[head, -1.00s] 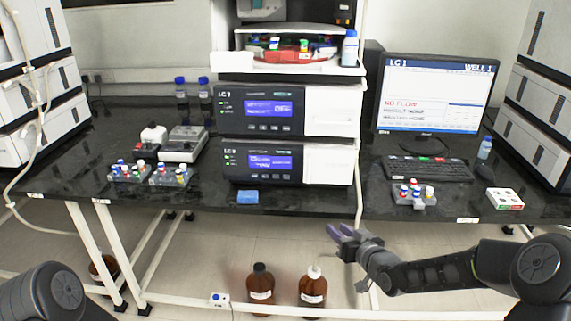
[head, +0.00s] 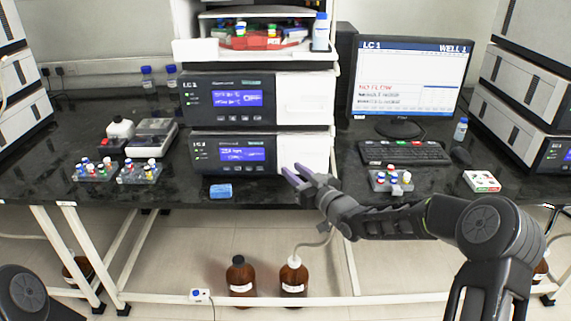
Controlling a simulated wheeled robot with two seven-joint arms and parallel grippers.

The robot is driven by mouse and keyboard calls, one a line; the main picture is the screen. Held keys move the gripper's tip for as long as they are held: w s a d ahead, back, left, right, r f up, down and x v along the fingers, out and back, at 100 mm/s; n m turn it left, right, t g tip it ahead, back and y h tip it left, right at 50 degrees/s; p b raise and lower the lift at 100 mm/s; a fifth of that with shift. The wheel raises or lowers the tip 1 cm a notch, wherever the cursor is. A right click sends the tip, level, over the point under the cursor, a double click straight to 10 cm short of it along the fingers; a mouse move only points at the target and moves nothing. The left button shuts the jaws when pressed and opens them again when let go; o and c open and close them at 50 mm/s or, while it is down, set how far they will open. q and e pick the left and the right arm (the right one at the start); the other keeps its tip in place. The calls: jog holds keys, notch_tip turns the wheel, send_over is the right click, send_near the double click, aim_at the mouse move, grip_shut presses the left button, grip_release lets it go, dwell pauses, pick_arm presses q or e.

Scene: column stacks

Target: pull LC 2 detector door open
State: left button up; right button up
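Two black-fronted modules are stacked on the bench. The upper one (head: 228,100) is labelled LC 1; the lower one (head: 231,155) has a small label that is hard to read. Each has a blue display on the left and a white door panel on the right. The lower white door (head: 308,148) looks shut. My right gripper (head: 296,174) has purple fingers, parted with a gap and empty. Its tips are in front of the lower door's bottom edge; I cannot tell whether they touch it. My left gripper is out of view.
A blue block (head: 221,191) lies at the bench's front edge. Vial racks stand left (head: 140,173) and right (head: 391,181). A monitor (head: 412,85) and keyboard (head: 404,153) are to the right. Brown bottles (head: 240,275) stand on the floor below.

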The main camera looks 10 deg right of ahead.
aim_at(283, 162)
jog(key=shift+x, duration=2.3)
jog(key=shift+c, duration=0.2)
grip_shut()
